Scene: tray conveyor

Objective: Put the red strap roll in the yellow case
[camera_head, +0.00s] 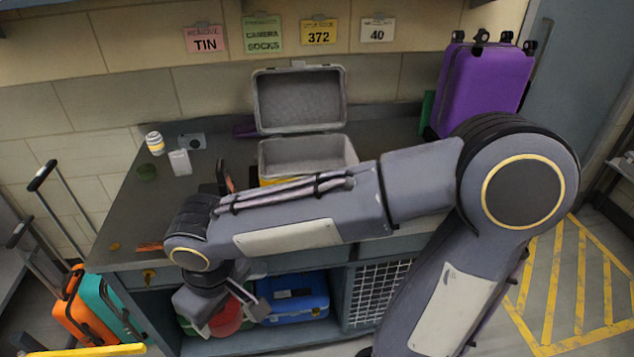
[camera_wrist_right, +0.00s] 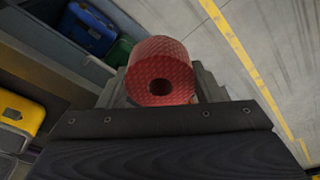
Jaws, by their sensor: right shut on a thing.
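The yellow case (camera_head: 300,101) stands open on the counter in the head view, lid up, with a grey lining. Its yellow front shows only as a strip above my right arm. My right gripper (camera_head: 230,300) is low in front of the counter, below its top and left of the case. It is shut on the red strap roll (camera_wrist_right: 160,68), whose round end and dark centre hole face the wrist camera. In the head view the roll (camera_head: 228,320) is partly hidden by the gripper. My left gripper is in neither view.
My right arm crosses in front of the counter (camera_head: 120,215) and hides part of its edge. A purple suitcase (camera_head: 482,88) stands at the right. A white box (camera_head: 180,162) and small items lie at the left. A blue case (camera_head: 298,297) is on the lower shelf.

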